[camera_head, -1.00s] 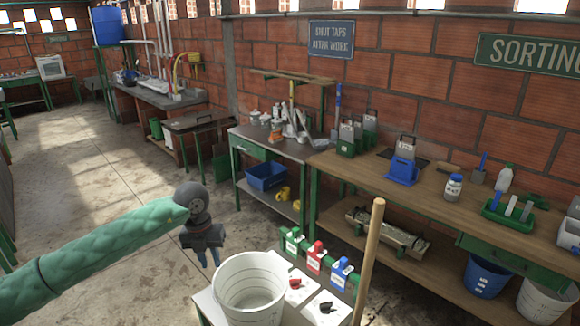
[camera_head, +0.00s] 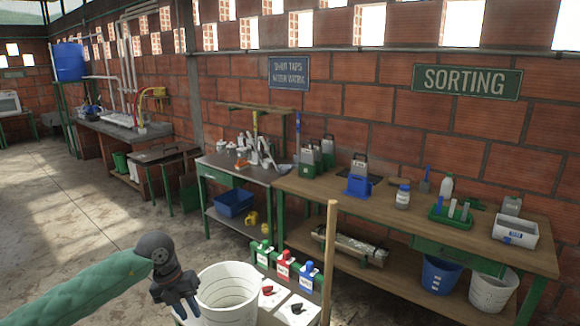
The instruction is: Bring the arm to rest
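My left arm, in a green sleeve, comes in from the lower left of the head view. My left gripper (camera_head: 178,303) hangs at its end, fingers pointing down, just left of a white bucket (camera_head: 228,292). Its two fingers show a narrow gap with nothing seen between them, though the tips are small and dark. I cannot tell whether it touches the bucket. My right gripper is not in view.
The bucket stands on a low white stand beside red, green and blue-topped boxes (camera_head: 284,265) and an upright wooden pole (camera_head: 328,262). A long wooden bench (camera_head: 400,222) runs along the brick wall. The floor (camera_head: 75,215) at left is clear.

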